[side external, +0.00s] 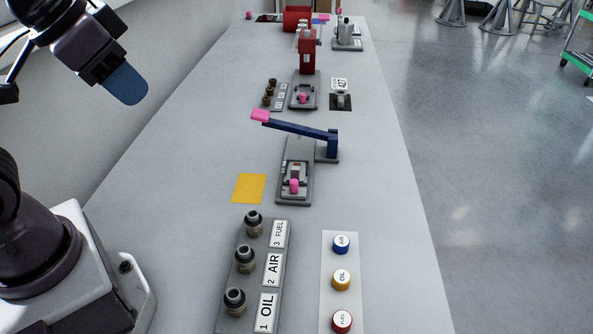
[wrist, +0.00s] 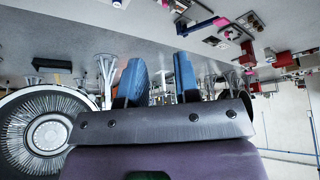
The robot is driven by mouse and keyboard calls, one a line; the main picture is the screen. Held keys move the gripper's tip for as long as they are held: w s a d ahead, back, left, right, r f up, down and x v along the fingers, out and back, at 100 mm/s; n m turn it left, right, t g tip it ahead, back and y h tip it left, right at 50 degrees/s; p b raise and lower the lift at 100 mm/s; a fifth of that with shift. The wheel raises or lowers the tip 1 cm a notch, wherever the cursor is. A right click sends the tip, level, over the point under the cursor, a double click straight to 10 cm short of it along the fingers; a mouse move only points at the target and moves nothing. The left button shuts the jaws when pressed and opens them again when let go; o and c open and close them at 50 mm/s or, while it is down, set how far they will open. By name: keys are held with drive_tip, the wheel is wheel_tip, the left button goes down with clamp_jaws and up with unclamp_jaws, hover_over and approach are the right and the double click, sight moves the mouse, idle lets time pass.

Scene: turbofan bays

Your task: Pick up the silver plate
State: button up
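A pale silver-grey plate (side external: 341,259) lies flat on the bench at the front, with a blue cap, a yellow cap and a red cap on it. A darker grey block (side external: 258,262) beside it carries three metal fittings and labels for OIL, AIR and FUEL. I cannot tell for sure which flat piece is the silver plate. My gripper (side external: 125,86) is high at the upper left, well away from both. In the wrist view its two blue fingers (wrist: 160,82) stand apart with nothing between them.
A yellow square (side external: 249,188) lies left of a fixture with a blue lever (side external: 300,130) and pink handle. A red press (side external: 307,55), a small dark block (side external: 340,101) and a red bin (side external: 297,17) stand farther back. The bench's left side is clear.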

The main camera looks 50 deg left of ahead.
drive_tip(key=n+t+h, duration=0.4)
drive_tip(key=n+h, duration=0.6)
drive_tip(key=n, duration=1.7)
approach(289, 178)
drive_tip(key=w+d, duration=0.1)
drive_tip(key=w+d+r, duration=0.1)
drive_tip(key=w+d, duration=0.1)
drive_tip(key=shift+d+r, duration=0.2)
drive_tip(key=shift+r, duration=0.05)
drive_tip(key=shift+x, duration=2.65)
drive_tip(key=shift+a, duration=0.1)
clamp_jaws()
